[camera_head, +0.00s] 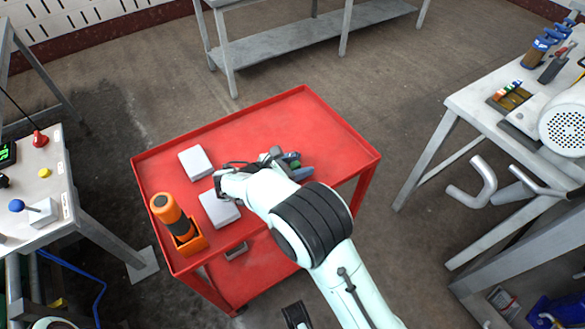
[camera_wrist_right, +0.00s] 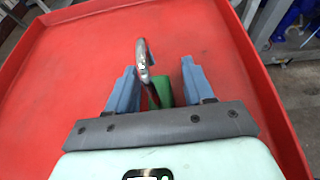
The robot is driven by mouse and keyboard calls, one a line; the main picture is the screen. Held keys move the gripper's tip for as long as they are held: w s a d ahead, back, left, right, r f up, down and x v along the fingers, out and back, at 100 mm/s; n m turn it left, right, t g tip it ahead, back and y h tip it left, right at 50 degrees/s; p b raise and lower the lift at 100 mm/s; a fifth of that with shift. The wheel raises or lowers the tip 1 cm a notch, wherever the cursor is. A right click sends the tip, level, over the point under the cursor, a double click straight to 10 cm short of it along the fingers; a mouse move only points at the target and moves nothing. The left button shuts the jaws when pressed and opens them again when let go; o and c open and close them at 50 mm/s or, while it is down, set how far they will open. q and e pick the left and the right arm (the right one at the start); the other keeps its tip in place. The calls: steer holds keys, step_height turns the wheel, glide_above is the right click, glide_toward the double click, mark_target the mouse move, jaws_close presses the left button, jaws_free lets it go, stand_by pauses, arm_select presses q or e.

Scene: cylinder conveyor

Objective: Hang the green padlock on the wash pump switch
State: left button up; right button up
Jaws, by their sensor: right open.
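The green padlock (camera_wrist_right: 163,91) is on the red cart's top. In the right wrist view its steel shackle stands between the two blue fingers of my right gripper (camera_wrist_right: 158,68), and its green body is partly hidden behind the gripper's front edge. The fingers are open, with gaps showing on both sides of the padlock. In the head view my right gripper (camera_head: 288,160) is low over the cart's right half, largely hiding the padlock. The left bench carries a red knob (camera_head: 39,138) and a blue-tipped lever (camera_head: 17,206); I cannot read which is the wash pump switch. My left gripper is not in view.
The red cart (camera_head: 250,125) has a raised rim and also holds two pale grey boxes (camera_head: 196,162) and an orange-black flashlight-like object (camera_head: 167,210) in an orange holder. The cart's back right is clear. A bench with tools (camera_head: 470,105) stands at right.

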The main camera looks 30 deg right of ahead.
jaws_close()
steer(key=shift+r, duration=0.15)
